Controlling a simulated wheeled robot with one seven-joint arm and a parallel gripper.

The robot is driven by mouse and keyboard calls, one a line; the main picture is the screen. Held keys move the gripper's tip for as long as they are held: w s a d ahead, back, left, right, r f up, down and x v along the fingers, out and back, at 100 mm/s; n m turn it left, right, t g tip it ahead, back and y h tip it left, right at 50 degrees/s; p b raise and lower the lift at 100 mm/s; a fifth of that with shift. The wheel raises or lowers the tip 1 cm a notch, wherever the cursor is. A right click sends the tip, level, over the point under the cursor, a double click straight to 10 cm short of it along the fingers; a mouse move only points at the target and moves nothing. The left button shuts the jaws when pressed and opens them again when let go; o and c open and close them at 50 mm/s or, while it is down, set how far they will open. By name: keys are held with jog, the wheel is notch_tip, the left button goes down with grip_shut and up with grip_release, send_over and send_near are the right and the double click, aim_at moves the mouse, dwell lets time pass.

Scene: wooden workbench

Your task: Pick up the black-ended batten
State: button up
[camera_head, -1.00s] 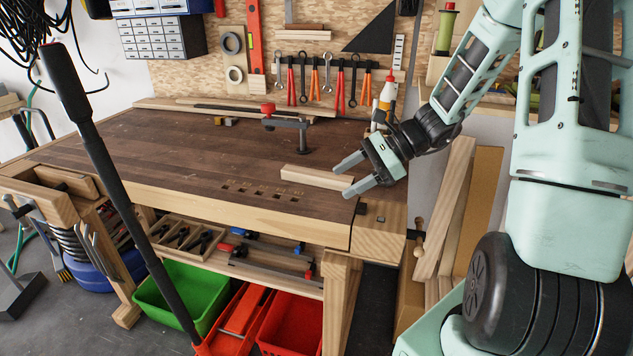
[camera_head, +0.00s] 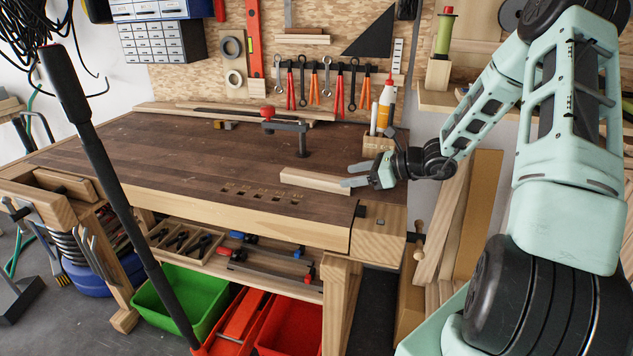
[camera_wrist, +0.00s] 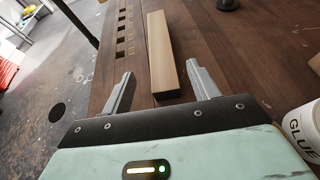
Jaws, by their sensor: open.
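A pale wooden batten (camera_head: 312,179) lies flat on the workbench near its front right. In the wrist view the batten (camera_wrist: 159,45) points away from me, and its near end face looks black. My gripper (camera_head: 349,175) is at the right end of the batten. Its fingers are apart with nothing gripped. In the wrist view the near end of the batten appears between the open fingers of my gripper (camera_wrist: 160,68), with a gap on each side. The head view does not clearly show how high the fingers are above the bench.
A holder (camera_head: 379,144) with a glue bottle (camera_head: 386,106) stands just behind my gripper, and the bottle (camera_wrist: 303,128) is close at right in the wrist view. A red-handled clamp (camera_head: 285,122) stands behind the batten. The bench top (camera_head: 180,165) to the left is mostly clear.

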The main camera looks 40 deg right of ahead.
aim_at(334, 179)
jog(key=x, duration=0.6)
jog(key=shift+w+a+f, duration=0.1)
jog(key=shift+w+f, duration=0.1)
jog(key=shift+f, duration=0.1)
jog(key=c, duration=1.1)
